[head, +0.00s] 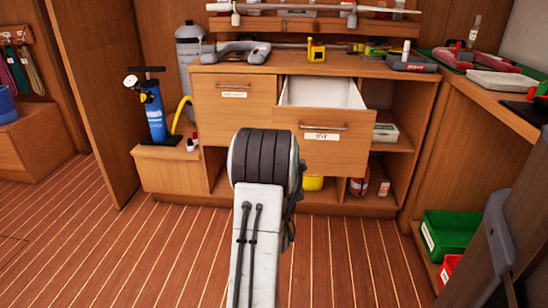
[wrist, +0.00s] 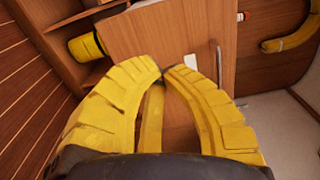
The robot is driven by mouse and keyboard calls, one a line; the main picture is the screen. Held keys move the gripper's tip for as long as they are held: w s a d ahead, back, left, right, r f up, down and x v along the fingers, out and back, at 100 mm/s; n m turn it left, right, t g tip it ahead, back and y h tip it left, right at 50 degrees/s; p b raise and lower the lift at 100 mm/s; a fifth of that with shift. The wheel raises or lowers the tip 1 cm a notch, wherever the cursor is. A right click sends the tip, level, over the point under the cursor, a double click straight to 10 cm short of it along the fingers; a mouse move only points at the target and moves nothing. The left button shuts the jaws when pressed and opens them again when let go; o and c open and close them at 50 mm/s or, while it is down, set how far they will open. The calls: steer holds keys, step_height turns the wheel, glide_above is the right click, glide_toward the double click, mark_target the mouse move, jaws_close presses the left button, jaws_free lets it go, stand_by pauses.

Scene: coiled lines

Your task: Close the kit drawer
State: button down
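The kit drawer (head: 322,150) is the right one of two in the wooden cabinet. It is pulled out, and its white inside (head: 318,92) shows. Its front has a grey bar handle and a white label. In the wrist view the drawer front (wrist: 150,35) is turned sideways, with the label (wrist: 190,62) and handle (wrist: 218,70) beyond my fingers. My gripper (wrist: 163,70) has its yellow fingertips together, with nothing seen between them. The tips are in front of the drawer front; I cannot tell if they touch. My arm hides the gripper in the head view.
The left drawer (head: 235,101) is shut. Open shelves below hold a yellow container (head: 312,183) and a red bottle (head: 359,187). A blue pump (head: 153,110) stands at left. A side bench (head: 490,100) and green bin (head: 449,232) are at right. The plank floor in front is clear.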

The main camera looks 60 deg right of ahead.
steer(key=b+x, duration=0.6)
steer(key=x, duration=0.7)
steer(key=shift+d, duration=0.3)
steer(key=shift+w+f, duration=0.1)
steer(key=shift+w, duration=0.05)
